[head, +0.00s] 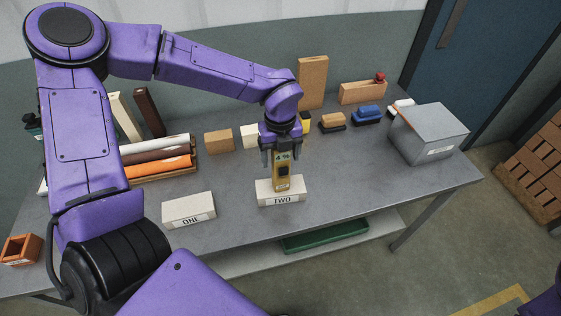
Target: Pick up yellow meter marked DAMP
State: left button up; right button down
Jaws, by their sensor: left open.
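A yellow meter (282,175) with a display reading 4 % stands upright on the white block marked TWO (281,199), near the middle of the table. I cannot read the word DAMP on it. My left gripper (282,156) points down over the meter. Its fingers are open, one on each side of the meter's upper part; I cannot tell whether they touch it. The gripper hides the meter's top. My right gripper is out of view.
A white block marked ONE (189,210) lies to the left. Behind stand a tan block (218,141), brushes (366,114) and a grey box (428,133). A tray of rolls (160,166) is at left. The table's front right (370,185) is clear.

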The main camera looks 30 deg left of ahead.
pick_arm(q)
jog(key=shift+w+f, duration=0.1)
jog(key=shift+f, duration=0.1)
jog(key=shift+r, duration=0.1)
grip_shut()
